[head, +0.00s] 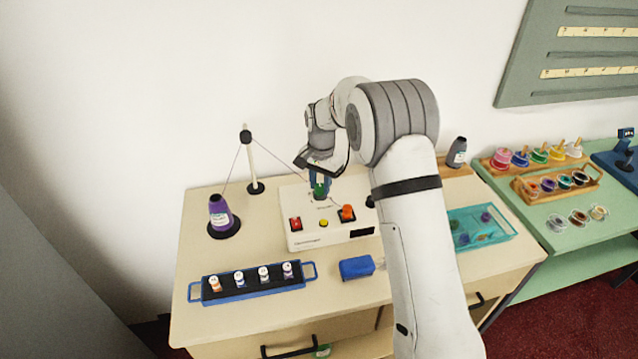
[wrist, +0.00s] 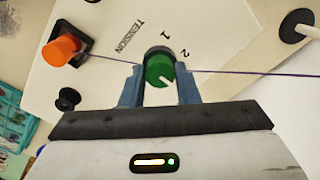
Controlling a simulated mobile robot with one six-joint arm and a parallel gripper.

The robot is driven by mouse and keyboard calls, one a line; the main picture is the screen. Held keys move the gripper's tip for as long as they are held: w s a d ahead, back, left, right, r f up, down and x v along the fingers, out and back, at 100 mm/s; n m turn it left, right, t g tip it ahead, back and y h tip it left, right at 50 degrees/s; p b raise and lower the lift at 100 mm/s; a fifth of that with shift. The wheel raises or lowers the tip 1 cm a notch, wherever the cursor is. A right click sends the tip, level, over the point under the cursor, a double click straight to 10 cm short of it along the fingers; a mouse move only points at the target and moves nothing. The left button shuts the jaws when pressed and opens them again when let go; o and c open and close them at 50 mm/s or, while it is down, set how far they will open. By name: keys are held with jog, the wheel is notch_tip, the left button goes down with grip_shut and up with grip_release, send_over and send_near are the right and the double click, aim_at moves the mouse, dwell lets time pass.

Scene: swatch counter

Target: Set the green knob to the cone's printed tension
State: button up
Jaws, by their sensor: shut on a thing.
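The green knob (wrist: 158,66) sits on the white machine box (head: 303,228), beside the printed word TENSION and the numerals 1 and 2. In the head view the knob (head: 319,190) is partly covered by my gripper. My gripper (wrist: 160,84) is shut on the knob, one blue finger on each side. The knob's white pointer line slants toward the lower right in the wrist view, not at the visible 1 or 2. Other scale marks are hidden by my gripper. The purple cone (head: 219,212) stands on a black base at left; its label is too small to read.
Thread (wrist: 240,73) passes near the knob. A blue spool tray (head: 208,296) and blue block (head: 356,267) lie in front.

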aim_at(321, 186)
jog(key=n+b, duration=0.2)
jog(key=n, duration=0.4)
jog(key=n+b, duration=0.1)
jog(key=n, duration=0.4)
dwell(0.3)
jog(key=shift+n, duration=0.3)
jog(key=o, duration=1)
jog(key=shift+c, duration=0.2)
jog(key=shift+r, duration=0.1)
notch_tip(321, 186, up, 7)
jog(key=shift+w+r+b, duration=0.1)
jog(key=shift+r+b, duration=0.1)
jog(key=shift+b, duration=0.3)
jog(key=shift+d+r, duration=0.1)
jog(key=shift+r, duration=0.05)
